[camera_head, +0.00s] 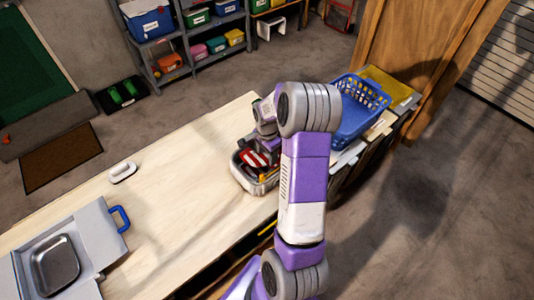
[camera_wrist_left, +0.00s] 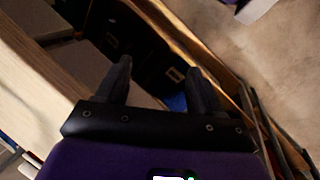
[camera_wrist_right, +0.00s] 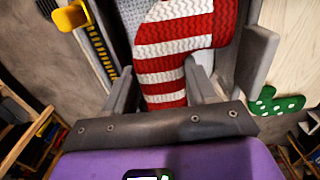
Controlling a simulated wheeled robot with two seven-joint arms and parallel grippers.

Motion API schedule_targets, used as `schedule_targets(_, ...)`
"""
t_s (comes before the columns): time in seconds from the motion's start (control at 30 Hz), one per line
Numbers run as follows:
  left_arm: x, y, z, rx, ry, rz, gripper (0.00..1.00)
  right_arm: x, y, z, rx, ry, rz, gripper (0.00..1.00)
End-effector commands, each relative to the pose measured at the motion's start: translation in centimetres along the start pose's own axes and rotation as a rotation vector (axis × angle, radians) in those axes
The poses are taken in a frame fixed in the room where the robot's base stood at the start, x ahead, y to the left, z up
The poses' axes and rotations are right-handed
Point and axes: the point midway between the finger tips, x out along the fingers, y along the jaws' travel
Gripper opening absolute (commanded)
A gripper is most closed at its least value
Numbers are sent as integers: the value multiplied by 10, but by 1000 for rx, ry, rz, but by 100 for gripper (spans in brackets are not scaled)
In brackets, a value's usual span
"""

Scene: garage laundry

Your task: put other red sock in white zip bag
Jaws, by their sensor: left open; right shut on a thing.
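The red and white striped sock (camera_wrist_right: 172,65) hangs between the fingers of my right gripper (camera_wrist_right: 165,90), which is shut on it. In the head view the striped sock (camera_head: 254,160) shows over the opening of the white zip bag (camera_head: 242,178), just below my right gripper (camera_head: 268,145). Whether the sock touches the bag's bottom is hidden. My left gripper (camera_wrist_left: 160,85) is open and empty beside the table's edge; the head view does not show it.
The wooden table (camera_head: 190,190) has clear room left of the bag. A white-handled object (camera_head: 122,171) and a grey open case (camera_head: 95,235) lie further left. A blue basket (camera_head: 358,110) stands right of the bag. A green dotted sock (camera_wrist_right: 275,103) lies beside the bag.

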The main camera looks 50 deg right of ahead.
Motion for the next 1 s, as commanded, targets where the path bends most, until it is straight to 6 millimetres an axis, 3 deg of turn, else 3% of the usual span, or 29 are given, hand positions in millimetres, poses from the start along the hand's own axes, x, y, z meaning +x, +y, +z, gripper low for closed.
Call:
schedule_targets(0.5, 9, -3, 0, 0, 0, 0, 67, 12, 0, 0, 0, 1, -1, 27)
schedule_targets(0.53, 9, -3, 0, 0, 0, 0, 67, 12, 0, 0, 0, 1, 0, 61)
schedule_targets(0.57, 8, -3, 0, 0, 0, 0, 67, 12, 0, 0, 0, 0, 0, 66)
schedule_targets(0.87, 8, -3, 0, 0, 0, 0, 67, 11, 0, 0, 0, 0, 0, 67)
schedule_targets(1.0, 1, 0, 0, 0, 0, 0, 67, 2, 0, 0, 1, 0, 0, 67)
